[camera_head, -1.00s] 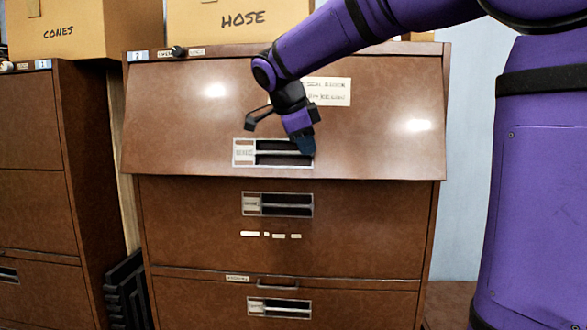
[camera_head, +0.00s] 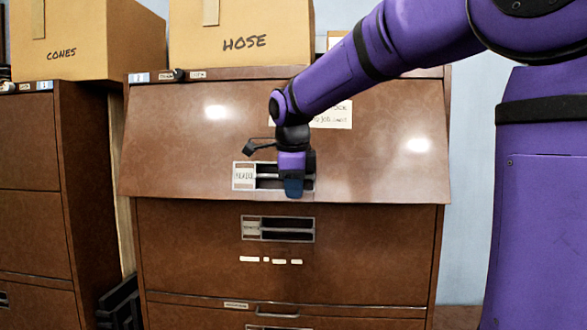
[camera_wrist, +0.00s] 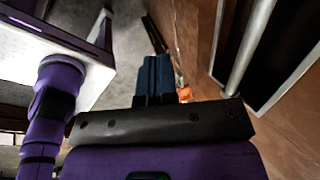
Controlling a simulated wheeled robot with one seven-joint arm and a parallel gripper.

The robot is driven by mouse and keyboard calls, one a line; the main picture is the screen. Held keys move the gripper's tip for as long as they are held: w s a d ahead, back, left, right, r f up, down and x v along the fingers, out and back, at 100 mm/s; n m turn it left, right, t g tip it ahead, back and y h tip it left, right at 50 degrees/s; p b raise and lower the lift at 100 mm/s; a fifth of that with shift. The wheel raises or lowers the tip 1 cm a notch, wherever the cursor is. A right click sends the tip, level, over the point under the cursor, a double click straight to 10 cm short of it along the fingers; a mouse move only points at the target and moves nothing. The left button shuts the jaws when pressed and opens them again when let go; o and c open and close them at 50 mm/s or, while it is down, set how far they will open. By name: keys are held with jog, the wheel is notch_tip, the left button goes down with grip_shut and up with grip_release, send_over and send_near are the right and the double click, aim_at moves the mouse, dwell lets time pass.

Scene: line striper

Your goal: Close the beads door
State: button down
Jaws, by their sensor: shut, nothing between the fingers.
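The beads door (camera_head: 200,150) is the wide brown top flap of the cabinet, with a framed handle (camera_head: 243,177) labelled BEADS low at its middle. The flap slants out, its bottom edge standing forward of the panel below, so it is partly open. My gripper (camera_head: 293,190) points down in front of the right part of the handle and hides some of it. Its dark blue fingers (camera_wrist: 154,75) are together and empty in the wrist view. There the brown door face (camera_wrist: 196,40) and the handle's metal bar (camera_wrist: 248,45) lie to the right. I cannot tell whether the fingers touch the door.
Below is a brown panel (camera_head: 200,235) with another framed handle (camera_head: 278,229). Boxes marked HOSE (camera_head: 240,43) and CONES (camera_head: 65,53) stand on top of the cabinets. Another brown cabinet (camera_head: 30,210) stands at left. A small orange thing (camera_wrist: 184,93) shows beyond the fingers.

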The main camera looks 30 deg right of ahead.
jog(key=shift+w+d+f, duration=0.5)
jog(key=shift+w+d, duration=0.15)
jog(key=shift+w, duration=0.2)
jog(key=shift+w+d+f, duration=0.5)
jog(key=shift+w+d, duration=0.1)
jog(key=shift+w, duration=0.25)
jog(key=w+d+f+t+h, duration=0.1)
jog(key=w+d+t, duration=0.1)
jog(key=w+d, duration=0.2)
jog(key=shift+w+d+f, duration=0.4)
jog(key=shift+w, duration=0.85)
jog(key=shift+s, duration=0.1)
